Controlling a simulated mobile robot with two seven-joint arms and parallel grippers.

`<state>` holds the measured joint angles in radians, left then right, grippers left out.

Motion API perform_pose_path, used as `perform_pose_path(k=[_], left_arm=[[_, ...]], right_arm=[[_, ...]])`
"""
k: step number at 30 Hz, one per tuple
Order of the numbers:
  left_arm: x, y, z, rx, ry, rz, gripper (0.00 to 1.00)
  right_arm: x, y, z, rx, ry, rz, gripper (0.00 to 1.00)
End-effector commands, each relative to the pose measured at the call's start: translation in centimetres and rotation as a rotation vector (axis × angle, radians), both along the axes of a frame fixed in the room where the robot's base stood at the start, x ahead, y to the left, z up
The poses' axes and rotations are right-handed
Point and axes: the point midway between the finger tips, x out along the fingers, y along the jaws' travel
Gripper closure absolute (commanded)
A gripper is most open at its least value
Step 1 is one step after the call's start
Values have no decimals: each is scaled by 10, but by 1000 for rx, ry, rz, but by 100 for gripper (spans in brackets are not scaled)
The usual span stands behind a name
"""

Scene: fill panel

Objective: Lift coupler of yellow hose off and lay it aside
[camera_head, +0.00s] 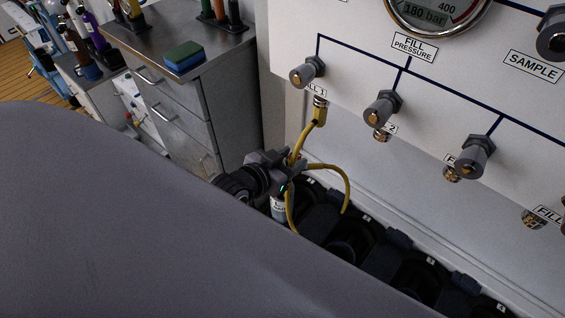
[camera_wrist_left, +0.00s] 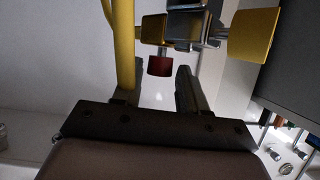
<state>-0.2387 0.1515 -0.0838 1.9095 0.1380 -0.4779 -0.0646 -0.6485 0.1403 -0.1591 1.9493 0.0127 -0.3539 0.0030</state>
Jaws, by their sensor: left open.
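The yellow hose (camera_head: 347,187) hangs from the FILL 1 port and loops down beside my left gripper (camera_head: 290,168). In the left wrist view the hose (camera_wrist_left: 122,45) runs past the left finger. The coupler (camera_wrist_left: 188,27) has a grey body, yellow parts on both sides and a red knob (camera_wrist_left: 159,65). It lies just beyond the fingertips of my left gripper (camera_wrist_left: 157,84), which is open. The red knob shows in line with the gap; I cannot tell whether anything touches. In the head view the gripper hides most of the coupler. My right gripper is out of view.
A cylinder with a pale label (camera_head: 278,208) stands below the gripper, beside a row of dark holders (camera_head: 412,268). The white fill panel (camera_head: 430,105) with grey knobs rises behind. A steel drawer cabinet (camera_head: 205,95) with a sponge (camera_head: 184,55) stands at left.

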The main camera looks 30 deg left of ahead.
Motion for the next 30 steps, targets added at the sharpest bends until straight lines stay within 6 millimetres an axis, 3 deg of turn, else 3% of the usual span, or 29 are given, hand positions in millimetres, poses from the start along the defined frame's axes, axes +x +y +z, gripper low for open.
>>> perform_pose_path(k=[9,20,22,24,30], left_arm=[[33,-5,-14,-1,-1,0,58],[37,-5,-15,-1,-1,0,58],[37,-5,-15,-1,0,0,74],[37,-5,-16,-1,0,0,97],[37,-5,-14,-1,0,0,100]], right_arm=[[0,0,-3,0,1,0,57],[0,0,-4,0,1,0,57],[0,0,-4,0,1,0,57],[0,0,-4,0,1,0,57],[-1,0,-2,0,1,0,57]])
